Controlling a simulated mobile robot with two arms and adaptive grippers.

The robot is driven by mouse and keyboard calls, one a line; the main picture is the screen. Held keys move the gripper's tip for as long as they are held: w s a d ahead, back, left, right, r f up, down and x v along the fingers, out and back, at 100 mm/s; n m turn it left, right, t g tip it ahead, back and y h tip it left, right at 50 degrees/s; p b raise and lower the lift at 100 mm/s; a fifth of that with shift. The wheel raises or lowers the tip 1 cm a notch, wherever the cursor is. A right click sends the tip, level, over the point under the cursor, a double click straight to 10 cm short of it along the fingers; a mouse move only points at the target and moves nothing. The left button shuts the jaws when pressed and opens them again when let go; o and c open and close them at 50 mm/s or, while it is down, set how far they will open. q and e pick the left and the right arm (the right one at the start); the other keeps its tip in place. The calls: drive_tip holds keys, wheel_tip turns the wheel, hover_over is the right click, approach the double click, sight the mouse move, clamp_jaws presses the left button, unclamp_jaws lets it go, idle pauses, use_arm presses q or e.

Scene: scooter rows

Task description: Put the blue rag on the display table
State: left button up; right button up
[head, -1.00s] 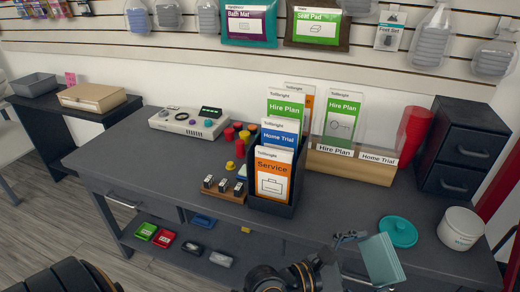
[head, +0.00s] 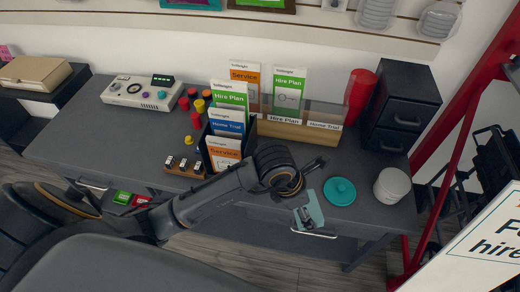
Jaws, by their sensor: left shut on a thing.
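My left gripper (head: 304,184) is in front of the dark grey table in the head view, with its arm reaching in from the left. It is shut on the pale blue-green rag (head: 314,207), which shows as a small flat piece just below the fingers. The rag is in front of the table's front edge, near a drawer handle. The dark grey table (head: 85,130) runs along the wall; I cannot tell if it is the display table. My right gripper is not in view.
A leaflet holder (head: 250,137) stands behind my gripper. A teal lid (head: 340,191) and a white tub (head: 391,186) are to its right. A black drawer unit (head: 400,108) stands at the back right. A red frame (head: 462,100) and a sign (head: 480,250) are at right.

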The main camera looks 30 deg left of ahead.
use_arm(q)
drive_tip(key=w+a+f+p, duration=0.1)
drive_tip(key=w+a+f, duration=0.3)
drive_tip(key=w+a+f+p, duration=0.1)
drive_tip(key=w+a+f, duration=0.3)
drive_tip(key=w, duration=0.1)
drive_tip(key=shift+a+f+p, duration=0.25)
drive_tip(key=shift+p, duration=0.15)
drive_tip(key=shift+w+a+f, duration=0.25)
drive_tip(key=shift+w+f, duration=0.1)
drive_tip(key=shift+f, duration=0.1)
drive_tip(key=shift+w+a+f, duration=0.15)
drive_tip(key=shift+f, duration=1.6)
drive_tip(key=o, duration=0.7)
drive_tip(key=shift+f, duration=0.1)
drive_tip(key=shift+c, duration=0.2)
